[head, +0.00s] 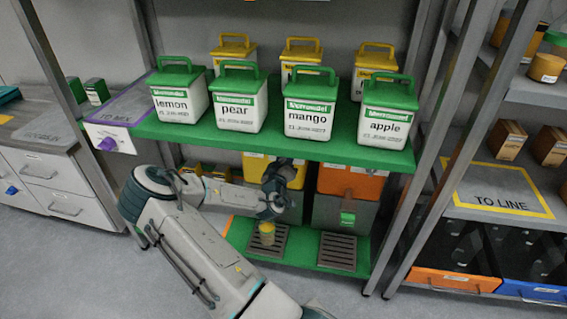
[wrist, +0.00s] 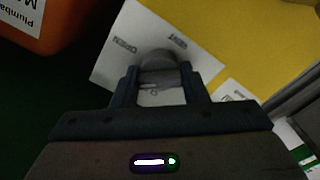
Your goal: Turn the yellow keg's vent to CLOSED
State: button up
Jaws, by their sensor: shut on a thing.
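The yellow keg (head: 254,166) stands under the green shelf in the head view, mostly hidden behind my arm. In the wrist view its yellow face (wrist: 235,40) fills the upper right and carries a white plate (wrist: 120,52) with upside-down lettering that reads OPEN and VENT. The vent (wrist: 158,58) shows as a rounded grey knob over the plate. My gripper (wrist: 158,82) is shut on this knob, one finger on each side. In the head view my gripper (head: 279,188) is at the keg's front. Which way the vent points, and any CLOSED mark, I cannot make out.
An orange-topped keg (head: 350,182) stands close on the right; its orange part (wrist: 40,20) shows in the wrist view. Below are a yellow cup (head: 267,231) and dark drip trays (head: 337,251). The green shelf (head: 300,148) with several labelled canisters hangs above my gripper.

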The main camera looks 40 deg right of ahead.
jog(key=shift+s+f+n+b, duration=0.1)
jog(key=shift+n+b, duration=0.65)
jog(key=shift+n, duration=4.25)
jog(key=o, duration=1)
jog(key=shift+a, duration=0.15)
jog(key=p+v, duration=0.2)
jog(key=v, duration=1.1)
jog(key=shift+s+a, duration=0.1)
jog(key=shift+s, duration=0.2)
